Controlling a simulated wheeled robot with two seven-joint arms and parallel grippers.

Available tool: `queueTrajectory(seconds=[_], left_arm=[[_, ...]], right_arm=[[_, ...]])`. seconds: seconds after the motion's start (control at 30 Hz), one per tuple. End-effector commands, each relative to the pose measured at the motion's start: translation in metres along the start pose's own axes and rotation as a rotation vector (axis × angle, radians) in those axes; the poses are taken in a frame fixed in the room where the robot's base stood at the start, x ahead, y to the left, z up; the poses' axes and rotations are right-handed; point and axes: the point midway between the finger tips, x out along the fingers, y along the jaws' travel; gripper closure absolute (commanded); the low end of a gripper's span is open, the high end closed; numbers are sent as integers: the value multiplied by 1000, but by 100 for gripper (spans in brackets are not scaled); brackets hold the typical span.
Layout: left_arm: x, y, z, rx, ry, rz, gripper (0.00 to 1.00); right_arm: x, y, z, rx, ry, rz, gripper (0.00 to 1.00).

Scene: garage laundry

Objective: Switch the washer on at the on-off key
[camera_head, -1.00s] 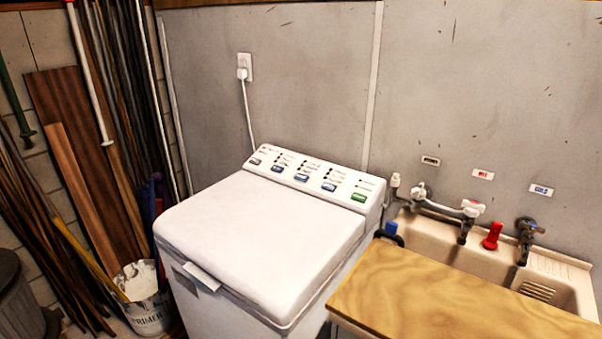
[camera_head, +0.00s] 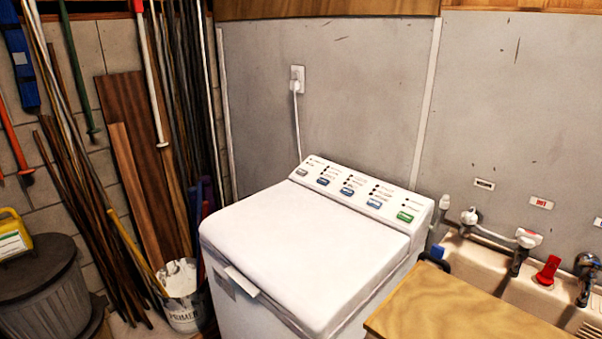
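The white top-loading washer (camera_head: 310,250) stands against the grey wall with its lid shut. Its control panel (camera_head: 362,196) runs along the back edge. The panel bears a grey key (camera_head: 302,172) at the left end, several blue keys (camera_head: 347,192) in the middle and a green key (camera_head: 405,217) at the right end. The labels are too small to read, so I cannot tell from the lettering which is the on-off key. Neither of my grippers is in view.
A sink (camera_head: 480,262) with taps and a wooden board (camera_head: 465,312) adjoins the washer's right side. A primer bucket (camera_head: 183,312), leaning poles and planks (camera_head: 125,165) and a dark round bin (camera_head: 45,295) stand to the left. A plugged cord (camera_head: 297,95) hangs behind the washer.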

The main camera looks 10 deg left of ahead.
Motion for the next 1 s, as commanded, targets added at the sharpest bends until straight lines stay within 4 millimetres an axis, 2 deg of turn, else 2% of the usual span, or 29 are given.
queueTrajectory(seconds=[0.03, 0.2, 0.3, 0.57, 1.0], left_arm=[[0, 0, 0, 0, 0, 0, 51], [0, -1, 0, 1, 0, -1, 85], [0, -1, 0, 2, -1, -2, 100], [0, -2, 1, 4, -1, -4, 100], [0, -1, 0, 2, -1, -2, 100]], right_arm=[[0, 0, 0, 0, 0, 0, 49], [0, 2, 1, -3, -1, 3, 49], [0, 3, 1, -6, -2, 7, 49], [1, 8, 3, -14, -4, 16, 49], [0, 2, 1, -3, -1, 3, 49]])
